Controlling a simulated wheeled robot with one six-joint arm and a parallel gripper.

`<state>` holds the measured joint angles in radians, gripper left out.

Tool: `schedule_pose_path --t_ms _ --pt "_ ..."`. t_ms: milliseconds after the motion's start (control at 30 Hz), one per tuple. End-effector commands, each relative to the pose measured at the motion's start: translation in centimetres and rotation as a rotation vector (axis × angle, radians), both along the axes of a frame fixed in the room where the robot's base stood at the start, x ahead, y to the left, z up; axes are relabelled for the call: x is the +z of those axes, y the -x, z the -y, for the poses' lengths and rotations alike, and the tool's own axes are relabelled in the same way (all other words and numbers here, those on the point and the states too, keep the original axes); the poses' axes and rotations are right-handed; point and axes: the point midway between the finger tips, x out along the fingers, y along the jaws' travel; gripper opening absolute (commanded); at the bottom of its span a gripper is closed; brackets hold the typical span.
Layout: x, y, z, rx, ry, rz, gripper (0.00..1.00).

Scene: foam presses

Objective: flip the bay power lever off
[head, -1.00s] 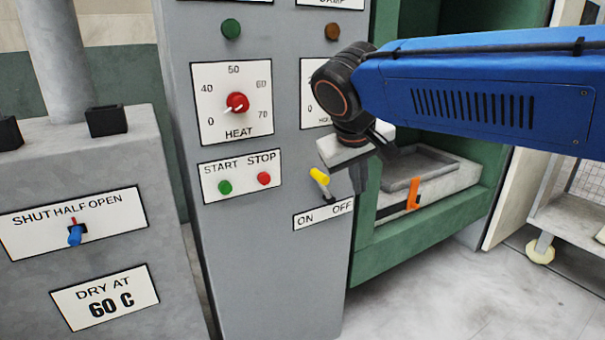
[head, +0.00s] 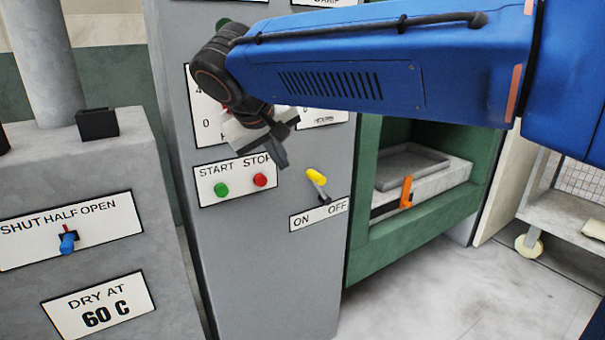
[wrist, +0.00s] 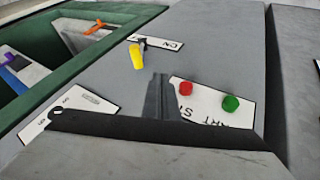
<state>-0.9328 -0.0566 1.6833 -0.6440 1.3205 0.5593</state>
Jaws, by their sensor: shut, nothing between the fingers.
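The bay power lever has a yellow handle (head: 316,175) on a grey stem above the ON/OFF plate (head: 318,214) of the grey panel. It tilts to the upper left, toward the ON side. My gripper (head: 283,160) is shut and empty, left of the lever and a little higher, near the STOP button. It is apart from the lever. In the wrist view my gripper's fingers (wrist: 160,85) point at the panel, between the yellow handle (wrist: 136,57) and the red button (wrist: 186,88).
The red stop button (head: 260,180) and green start button (head: 222,189) sit just left of and below my gripper. My forearm covers most of the HEAT dial. A green press bay (head: 400,250) with an orange handle (head: 407,192) is at right.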

Motion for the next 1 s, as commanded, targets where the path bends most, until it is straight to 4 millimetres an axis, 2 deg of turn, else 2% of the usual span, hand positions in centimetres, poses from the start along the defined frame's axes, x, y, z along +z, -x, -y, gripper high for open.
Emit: schedule_pose_path --t_ms 233,700,1000 --pt "-1.6 -1.2 0.5 -0.002 0.001 -0.001 0.0" --pt "-8.1 -6.0 2.0 -0.002 0.001 -0.001 0.0" --pt "-7.6 -7.8 4.7 -0.002 -0.001 0.0 0.0"
